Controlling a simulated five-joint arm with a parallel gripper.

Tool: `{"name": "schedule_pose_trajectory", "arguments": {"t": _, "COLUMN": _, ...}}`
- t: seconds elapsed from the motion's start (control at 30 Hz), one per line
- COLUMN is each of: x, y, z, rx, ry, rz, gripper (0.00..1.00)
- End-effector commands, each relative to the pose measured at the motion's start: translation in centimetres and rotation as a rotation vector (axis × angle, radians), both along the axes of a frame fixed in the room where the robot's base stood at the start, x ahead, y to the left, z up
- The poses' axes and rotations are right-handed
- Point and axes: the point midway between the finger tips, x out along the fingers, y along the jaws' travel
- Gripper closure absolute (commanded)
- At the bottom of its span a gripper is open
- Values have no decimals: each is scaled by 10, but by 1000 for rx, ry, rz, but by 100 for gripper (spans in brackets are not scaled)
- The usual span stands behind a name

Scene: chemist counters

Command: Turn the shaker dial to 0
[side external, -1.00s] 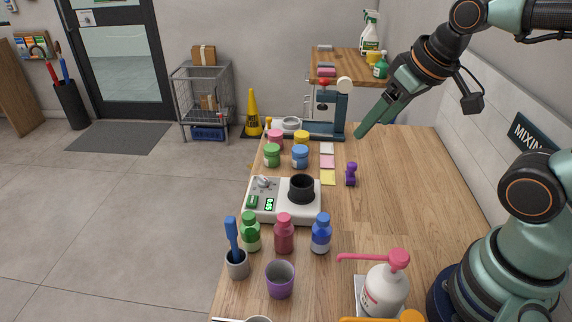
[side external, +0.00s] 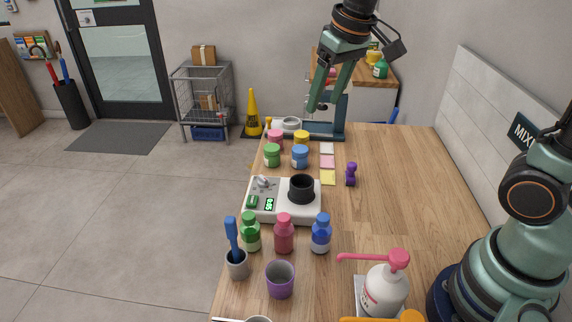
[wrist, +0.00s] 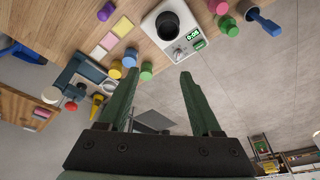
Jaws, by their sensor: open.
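The shaker (side external: 310,212) is a white box near the left edge of the wooden counter, with a black round cup holder (side external: 302,188) on top. Its small grey dial (side external: 263,182) is at the box's far left corner; its pointer's setting is too small to read. A lit green display (side external: 269,204) seems to read 0:05. In the wrist view the shaker (wrist: 153,24) is at the top, with the dial (wrist: 178,53) at its near edge. My gripper (side external: 321,106) is open and empty, raised above the counter's far end, well apart from the dial. It also shows in the wrist view (wrist: 158,73).
Several coloured jars (side external: 300,157) stand beyond the shaker, and bottles (side external: 284,234) stand on its near side. A blue press-like stand (side external: 341,115) is at the far end below my gripper. A purple object (side external: 351,174) is right of the sticky notes.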

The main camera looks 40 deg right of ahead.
Motion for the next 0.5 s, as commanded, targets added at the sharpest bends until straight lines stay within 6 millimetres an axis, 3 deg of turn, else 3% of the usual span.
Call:
{"name": "schedule_pose_trajectory", "arguments": {"t": 0.3, "x": 72, "y": 34, "z": -38, "rx": -5, "ry": 152, "rz": 3, "gripper": 35}}
{"name": "schedule_pose_trajectory", "arguments": {"t": 0.5, "x": 104, "y": 55, "z": -74, "rx": -14, "ry": 234, "rz": 2, "gripper": 35}}
